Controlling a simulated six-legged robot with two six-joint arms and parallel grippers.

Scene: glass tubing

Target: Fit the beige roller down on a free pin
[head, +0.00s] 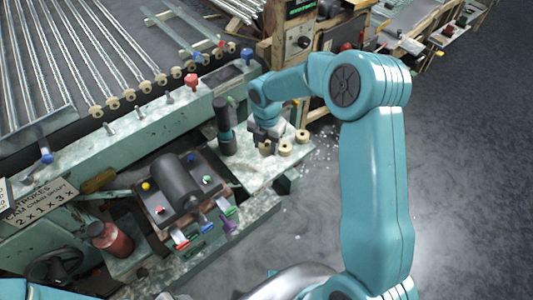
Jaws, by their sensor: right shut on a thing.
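My right gripper (266,138) points down over the pale ledge beside the machine. It is shut, with a beige roller (266,148) at its fingertips; the grip itself is small and partly hidden. Two more beige rollers stand just right of it on the ledge, a near one (285,148) and a farther one (301,136). A row of beige rollers (129,94) lines the ends of the glass tubes. Bare pins, such as one on the green rail (138,112), stick up near that row. My left gripper is not seen.
A dark upright cylinder (223,118) stands close left of the right gripper. A box with a dark roll (176,182) and coloured knobs sits in front. Red (191,81) and blue (247,55) knobs rise from the rail. Bare floor lies to the right.

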